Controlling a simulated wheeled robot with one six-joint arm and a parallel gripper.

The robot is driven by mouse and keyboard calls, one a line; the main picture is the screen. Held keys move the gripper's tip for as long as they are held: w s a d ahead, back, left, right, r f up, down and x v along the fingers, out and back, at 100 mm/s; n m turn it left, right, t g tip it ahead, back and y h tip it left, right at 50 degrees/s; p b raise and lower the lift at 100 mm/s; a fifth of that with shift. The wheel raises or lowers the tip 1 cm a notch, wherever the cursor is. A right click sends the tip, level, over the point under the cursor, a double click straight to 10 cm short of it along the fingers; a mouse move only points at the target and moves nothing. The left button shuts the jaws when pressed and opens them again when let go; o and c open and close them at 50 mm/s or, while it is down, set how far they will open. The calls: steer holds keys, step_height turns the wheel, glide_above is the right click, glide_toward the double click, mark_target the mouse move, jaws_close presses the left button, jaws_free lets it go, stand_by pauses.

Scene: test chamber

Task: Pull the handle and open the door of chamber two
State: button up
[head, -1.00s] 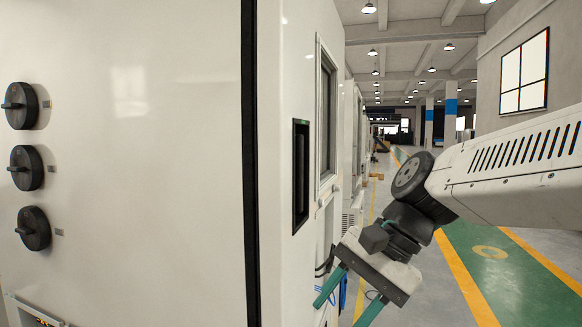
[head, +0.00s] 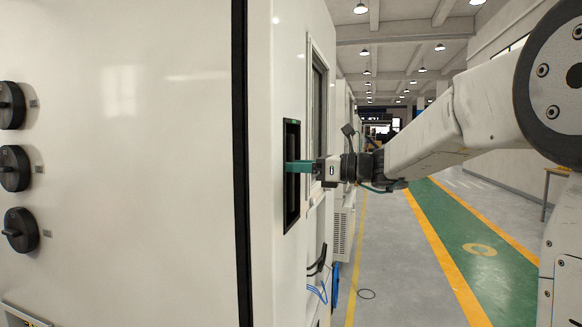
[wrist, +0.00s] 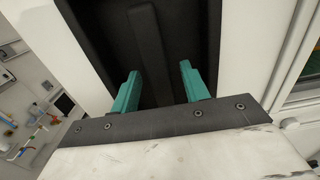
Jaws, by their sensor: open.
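The white chamber door (head: 293,60) has a tall black recessed handle (head: 291,215) on its face, beside a window. In the head view my gripper (head: 292,167) is level with the recess, its green fingers pointing left into it. In the wrist view my gripper (wrist: 157,82) is open, with the two green fingers apart at the recess opening. A dark vertical handle bar (wrist: 148,40) runs down the recess and lies between the fingers in the picture. Whether the fingers touch the bar cannot be told.
A white cabinet side with several black knobs (head: 15,168) fills the left. Blue and black cables (head: 318,290) hang below the handle. A grey floor with a green, yellow-edged lane (head: 470,250) is clear on the right. A table (head: 556,185) stands at the far right.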

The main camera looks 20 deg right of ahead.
steer(key=shift+x, duration=0.85)
